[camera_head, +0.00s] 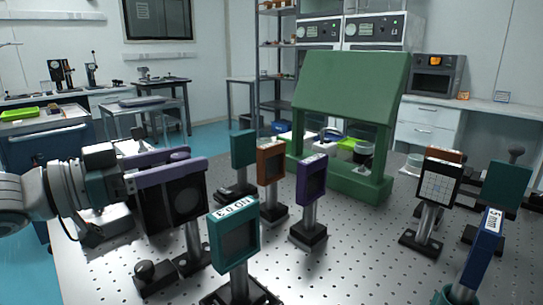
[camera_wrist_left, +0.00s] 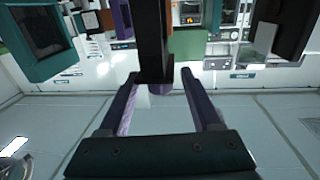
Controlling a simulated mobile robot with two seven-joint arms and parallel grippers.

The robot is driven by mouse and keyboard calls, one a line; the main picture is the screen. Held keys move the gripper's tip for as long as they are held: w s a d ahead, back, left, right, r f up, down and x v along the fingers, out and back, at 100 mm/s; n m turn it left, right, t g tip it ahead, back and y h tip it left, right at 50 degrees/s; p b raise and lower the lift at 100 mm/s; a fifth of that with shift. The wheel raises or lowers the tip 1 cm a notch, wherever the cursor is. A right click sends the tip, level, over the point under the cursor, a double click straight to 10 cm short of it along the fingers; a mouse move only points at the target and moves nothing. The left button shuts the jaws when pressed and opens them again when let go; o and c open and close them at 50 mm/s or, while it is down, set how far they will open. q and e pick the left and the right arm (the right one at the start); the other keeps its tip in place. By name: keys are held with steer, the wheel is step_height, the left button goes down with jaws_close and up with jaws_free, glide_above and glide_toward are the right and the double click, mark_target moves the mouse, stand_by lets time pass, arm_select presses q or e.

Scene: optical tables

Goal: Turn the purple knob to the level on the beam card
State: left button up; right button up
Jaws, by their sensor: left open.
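The purple knob (camera_wrist_left: 160,89) sits at the end of a black mount in the left wrist view, between the two fingers of my left gripper (camera_wrist_left: 160,76). The fingers are open, with a gap on each side of the knob. In the head view my left gripper (camera_head: 194,159) reaches in from the left over the top of a black square mount (camera_head: 188,198), and its fingers partly hide the knob. A white gridded card (camera_head: 437,187) in a black frame, apparently the beam card, stands at the right; I cannot read a level on it. My right gripper is out of view.
A teal mount (camera_head: 236,246) with a white label stands in front of the gripper. Brown (camera_head: 270,165) and purple (camera_head: 311,186) mounts stand to its right. A green shelter (camera_head: 350,88) is behind. A blue mount (camera_head: 486,246) is at front right. Bare perforated table (camera_head: 365,240) lies between.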

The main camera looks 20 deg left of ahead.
arm_select(q)
steer(key=shift+w, duration=0.1)
jaws_close()
stand_by(0.5)
